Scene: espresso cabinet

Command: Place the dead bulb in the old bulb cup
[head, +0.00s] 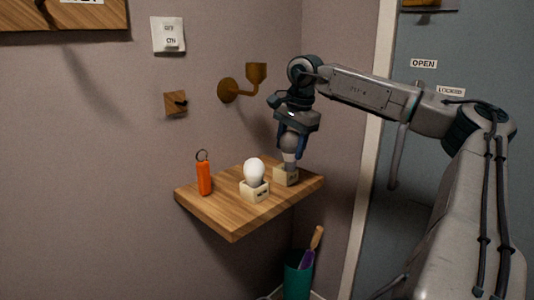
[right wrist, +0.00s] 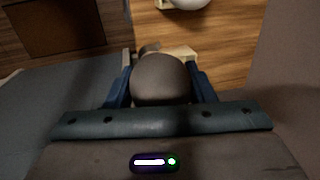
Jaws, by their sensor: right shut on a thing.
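My right gripper (head: 291,150) points down and is shut on the grey, dark dead bulb (head: 289,141). The bulb (right wrist: 160,78) sits between the blue fingers in the right wrist view, its base pointing away from the camera. Directly below it, on the wooden shelf, is a cream square cup (head: 286,178), whose edge also shows in the right wrist view (right wrist: 181,52). The bulb's base is at the cup's top; I cannot tell whether it is inside. I cannot read any label to confirm this is the old bulb cup. My left gripper is not in view.
A white bulb (head: 254,171) stands in a second cream cup (head: 254,192), left of the first. An orange key fob (head: 204,178) stands at the left of the wooden shelf (head: 229,222). A brass wall fixture (head: 229,90) is above. A teal bin (head: 297,277) is below.

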